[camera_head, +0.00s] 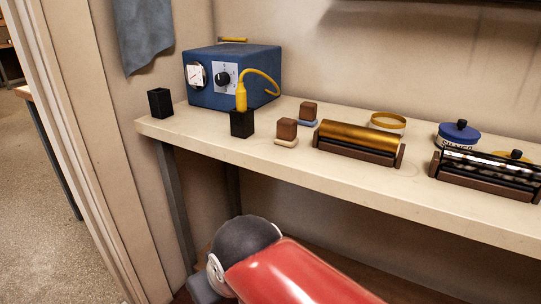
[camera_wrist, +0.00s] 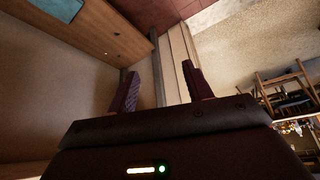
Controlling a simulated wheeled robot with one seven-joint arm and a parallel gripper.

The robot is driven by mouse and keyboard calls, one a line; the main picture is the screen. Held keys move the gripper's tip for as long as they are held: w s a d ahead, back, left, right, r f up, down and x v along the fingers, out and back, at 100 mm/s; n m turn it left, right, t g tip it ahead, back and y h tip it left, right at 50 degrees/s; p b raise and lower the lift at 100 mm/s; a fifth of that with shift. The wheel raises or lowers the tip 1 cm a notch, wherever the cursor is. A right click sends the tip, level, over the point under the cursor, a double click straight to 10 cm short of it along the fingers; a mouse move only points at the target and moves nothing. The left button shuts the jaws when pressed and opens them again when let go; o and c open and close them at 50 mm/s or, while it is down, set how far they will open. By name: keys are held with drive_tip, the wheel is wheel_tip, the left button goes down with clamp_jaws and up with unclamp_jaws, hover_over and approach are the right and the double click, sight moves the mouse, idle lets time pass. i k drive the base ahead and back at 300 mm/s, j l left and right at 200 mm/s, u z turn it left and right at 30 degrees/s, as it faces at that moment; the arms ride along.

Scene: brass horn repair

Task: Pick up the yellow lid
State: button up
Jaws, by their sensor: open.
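The yellow lid (camera_head: 516,154), with a dark knob, shows at the right of the bench in the camera_head view. It is partly hidden behind a silver cylinder on a brown cradle, so I cannot tell what it rests on. My gripper (camera_wrist: 159,70) shows only in the wrist view. Its two dark fingers are apart with nothing between them. The wrist view shows no lid, and the gripper is away from it.
The pale bench (camera_head: 225,142) holds a blue-lidded pot (camera_head: 459,135), a shallow yellow ring-shaped item (camera_head: 388,122), a brass cylinder (camera_head: 358,134) in a cradle, the silver cylinder (camera_head: 490,163), small blocks (camera_head: 287,129) and a blue box (camera_head: 250,85). Bare bench lies along the front edge.

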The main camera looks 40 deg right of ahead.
sight(516, 154)
drive_tip(key=z, duration=0.45)
drive_tip(key=k+z, duration=0.1)
drive_tip(key=z, duration=0.35)
drive_tip(key=l+z, duration=0.1)
drive_tip(key=z, duration=0.3)
drive_tip(key=k+z, duration=0.1)
drive_tip(key=z, duration=0.35)
